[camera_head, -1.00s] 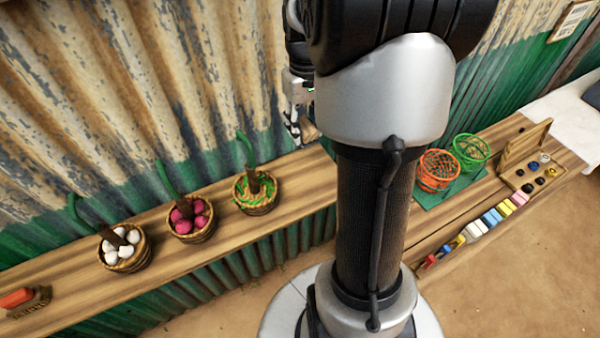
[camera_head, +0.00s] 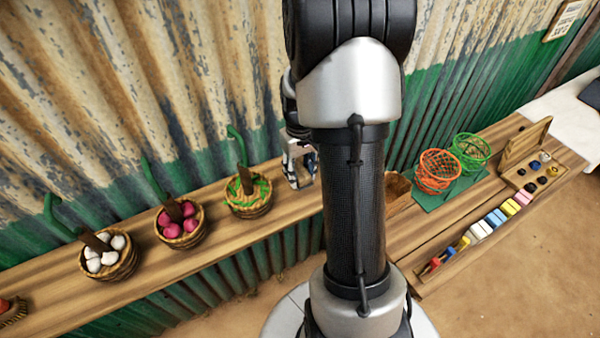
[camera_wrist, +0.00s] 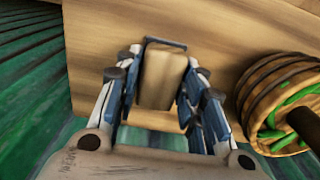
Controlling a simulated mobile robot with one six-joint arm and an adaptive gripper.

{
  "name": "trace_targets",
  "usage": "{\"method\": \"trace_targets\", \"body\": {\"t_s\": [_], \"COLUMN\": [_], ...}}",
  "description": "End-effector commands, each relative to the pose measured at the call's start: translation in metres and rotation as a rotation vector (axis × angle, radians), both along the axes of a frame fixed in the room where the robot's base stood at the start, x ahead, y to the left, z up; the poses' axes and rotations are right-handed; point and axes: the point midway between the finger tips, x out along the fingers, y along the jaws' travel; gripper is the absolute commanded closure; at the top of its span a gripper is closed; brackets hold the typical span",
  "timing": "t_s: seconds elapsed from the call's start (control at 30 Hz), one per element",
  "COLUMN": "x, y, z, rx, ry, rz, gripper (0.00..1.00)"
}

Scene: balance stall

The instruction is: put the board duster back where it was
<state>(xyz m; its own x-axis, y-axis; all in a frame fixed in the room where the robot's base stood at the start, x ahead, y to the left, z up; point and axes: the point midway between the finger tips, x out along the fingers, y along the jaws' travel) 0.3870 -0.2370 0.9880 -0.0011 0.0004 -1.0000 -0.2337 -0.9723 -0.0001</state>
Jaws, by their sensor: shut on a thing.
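My gripper (camera_head: 299,172) is low beside the shelf, right of the basket of green pods, partly hidden by my arm in the head view. In the wrist view my gripper (camera_wrist: 162,105) has its fingers around a tan, wood-coloured block (camera_wrist: 160,80), which looks like the board duster. Its underside and how far it stands above the shelf cannot be told. The wooden shelf (camera_head: 215,226) runs along the corrugated wall; it also shows in the wrist view (camera_wrist: 205,30).
Baskets of white (camera_head: 107,262), pink (camera_head: 181,228) and green goods (camera_head: 248,196) stand on the left. The green-pod basket (camera_wrist: 285,105) is close right in the wrist view. Orange (camera_head: 437,172) and green wire baskets (camera_head: 471,153) stand right. Bare shelf lies between the left baskets.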

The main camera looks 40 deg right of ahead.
Motion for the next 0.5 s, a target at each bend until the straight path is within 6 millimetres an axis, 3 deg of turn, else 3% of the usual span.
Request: {"method": "trace_targets", "body": {"t_s": [0.33, 0.37, 0.5], "x": [0.0005, 0.0005, 0.0005], "y": [-0.0003, -0.0003, -0.0003], "z": [-0.0033, -0.0025, -0.002], "rx": [-0.001, -0.001, -0.001], "ry": [-0.002, -0.002, -0.002], "rz": [0.0, 0.0, 0.0], "gripper": [0.83, 0.62, 0.52]}}
